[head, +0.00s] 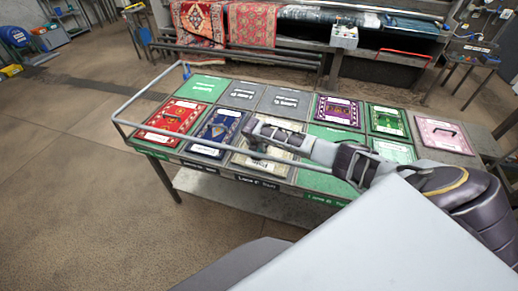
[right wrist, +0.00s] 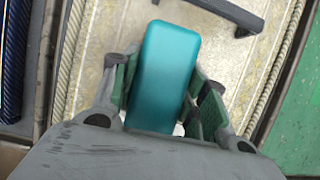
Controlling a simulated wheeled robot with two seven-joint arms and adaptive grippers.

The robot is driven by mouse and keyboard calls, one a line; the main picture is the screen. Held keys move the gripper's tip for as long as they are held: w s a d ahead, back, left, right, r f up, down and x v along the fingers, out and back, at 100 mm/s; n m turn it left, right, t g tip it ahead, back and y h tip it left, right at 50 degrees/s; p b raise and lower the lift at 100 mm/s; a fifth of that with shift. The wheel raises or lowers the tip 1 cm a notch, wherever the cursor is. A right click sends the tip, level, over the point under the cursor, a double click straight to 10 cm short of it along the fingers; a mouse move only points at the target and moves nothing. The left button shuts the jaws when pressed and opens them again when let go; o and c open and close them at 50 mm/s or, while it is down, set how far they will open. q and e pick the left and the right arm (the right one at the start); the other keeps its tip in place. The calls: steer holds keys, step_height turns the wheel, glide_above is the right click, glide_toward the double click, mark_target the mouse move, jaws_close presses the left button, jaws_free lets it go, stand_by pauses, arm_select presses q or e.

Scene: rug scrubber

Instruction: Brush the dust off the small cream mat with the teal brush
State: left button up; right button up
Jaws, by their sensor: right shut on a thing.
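The small cream mat (head: 283,171) lies in the front row of the table, between a blue mat and a green panel. In the right wrist view its speckled cream surface (right wrist: 225,68) and braided edges show below the gripper. My right gripper (head: 258,148) is over the mat. In the right wrist view my right gripper (right wrist: 163,100) is shut on the teal brush (right wrist: 165,70), with a finger on each side. The brush's bristles are hidden, so I cannot tell whether they touch the mat. Separate dust patches are hard to make out. My left gripper is not in view.
A dark handle-like bar (right wrist: 228,14) stands over the mat near the brush. A red mat (head: 172,118) and a blue mat (head: 218,130) lie to the left. A grey rail (head: 135,101) runs around the table's left end. A green panel (head: 325,135) lies right.

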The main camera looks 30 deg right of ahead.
steer(key=shift+w+a+f+b, duration=0.15)
steer(key=shift+w+a+b, duration=0.35)
steer(key=shift+w+a, duration=0.55)
steer(key=shift+a, duration=0.1)
steer(key=shift+w, duration=0.1)
steer(key=shift+w+a+r+b, duration=0.2)
steer(key=shift+w+a+b, duration=0.7)
steer(key=shift+w, duration=0.4)
steer(key=shift+a, duration=0.1)
